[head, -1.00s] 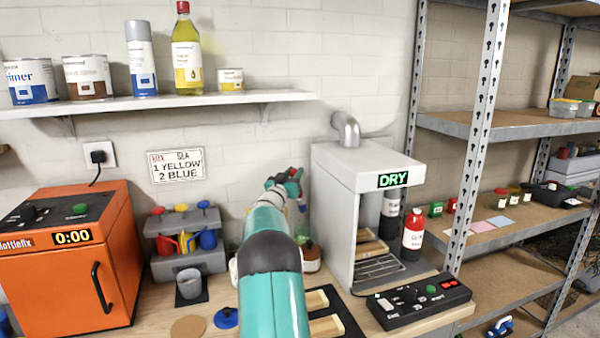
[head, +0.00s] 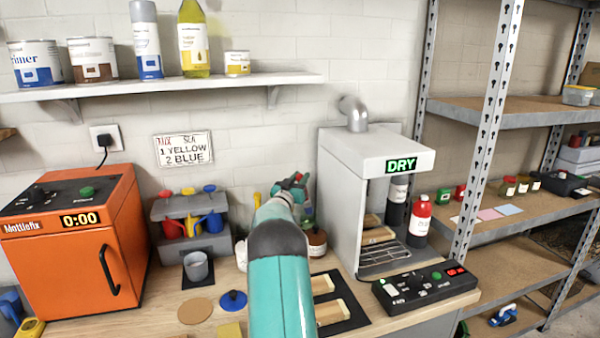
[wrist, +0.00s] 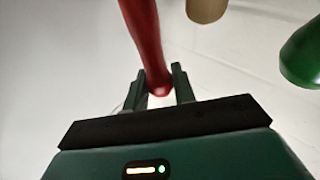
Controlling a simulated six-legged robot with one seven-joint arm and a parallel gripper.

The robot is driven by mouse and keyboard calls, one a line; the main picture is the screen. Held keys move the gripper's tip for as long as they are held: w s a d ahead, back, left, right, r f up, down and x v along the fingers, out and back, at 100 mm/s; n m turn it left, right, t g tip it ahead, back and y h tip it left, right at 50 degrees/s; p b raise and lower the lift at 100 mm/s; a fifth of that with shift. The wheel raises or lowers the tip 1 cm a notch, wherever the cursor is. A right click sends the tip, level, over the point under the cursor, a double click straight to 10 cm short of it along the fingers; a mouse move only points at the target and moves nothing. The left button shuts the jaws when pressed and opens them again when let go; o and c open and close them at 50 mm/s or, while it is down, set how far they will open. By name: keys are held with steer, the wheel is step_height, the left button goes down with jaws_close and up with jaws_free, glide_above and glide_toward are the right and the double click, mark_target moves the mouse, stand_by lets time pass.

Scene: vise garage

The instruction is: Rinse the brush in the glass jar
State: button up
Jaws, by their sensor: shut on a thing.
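My gripper (head: 291,184) is raised in front of the back wall, beyond my teal arm. In the wrist view my gripper (wrist: 160,88) is shut on a smooth red handle (wrist: 144,35), taken to be the brush's. The bristle end cannot be made out. A brownish jar (head: 316,247) with a pale label stands below and right of my gripper, partly behind my arm. I cannot tell whether it is the glass jar or whether another jar is hidden behind my arm.
The grey drying cabinet (head: 337,200) stands close right of my gripper. A control box (head: 425,287) is in front of it. Left are a grey cup (head: 196,266), a rack (head: 170,247) of coloured pots and an orange machine (head: 75,262). A shelf (head: 200,88) with cans hangs above.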

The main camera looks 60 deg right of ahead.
steer(key=shift+f, duration=2.5)
steer(key=shift+d+r, duration=0.1)
steer(key=shift+r, duration=5.05)
steer(key=shift+s+r, duration=0.1)
steer(key=shift+r, duration=1.75)
